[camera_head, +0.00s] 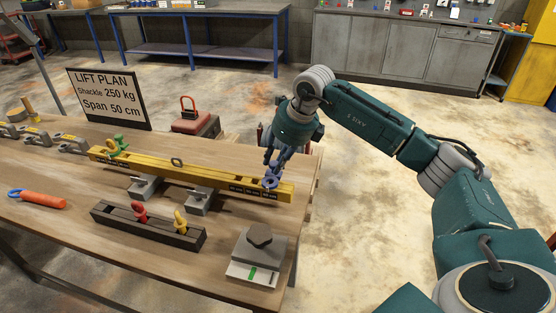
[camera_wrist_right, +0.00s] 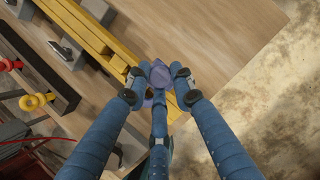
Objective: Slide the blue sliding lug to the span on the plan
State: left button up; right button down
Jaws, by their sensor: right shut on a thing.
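The lift plan sign (camera_head: 107,98) reads "Shackle 250 kg, Span 50 cm". The yellow spreader beam (camera_head: 190,172) lies across two grey stands on the workbench, with black marked labels near its right end. The blue sliding lug (camera_head: 270,182) sits on the beam near that right end. My right gripper (camera_head: 272,172) comes down from above and is shut on the lug. In the right wrist view the lug (camera_wrist_right: 160,76) shows between the fingers (camera_wrist_right: 158,82), over the yellow beam (camera_wrist_right: 95,35). A green lug (camera_head: 117,145) is at the beam's left end. My left gripper is out of view.
A dark rack (camera_head: 150,226) holds a red shackle (camera_head: 139,212) and a yellow shackle (camera_head: 180,221) in front of the beam. A grey block (camera_head: 257,247) stands at the front right. A red-handled block (camera_head: 195,122) stands behind. An orange-handled tool (camera_head: 40,199) lies left.

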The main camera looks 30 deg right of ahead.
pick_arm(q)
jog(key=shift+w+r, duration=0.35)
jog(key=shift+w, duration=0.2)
pick_arm(e)
jog(key=w+a, duration=0.1)
jog(key=w, duration=0.1)
jog(key=w+a, duration=0.1)
jog(key=a, duration=0.1)
jog(key=shift+w+r, duration=0.15)
jog(key=shift+w, duration=0.2)
jog(key=c, duration=1.5)
grip_release()
jog(key=shift+s+d, duration=0.1)
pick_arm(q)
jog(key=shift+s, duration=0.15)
pick_arm(e)
notch_tip(320, 180, up, 11)
send_over(274, 177)
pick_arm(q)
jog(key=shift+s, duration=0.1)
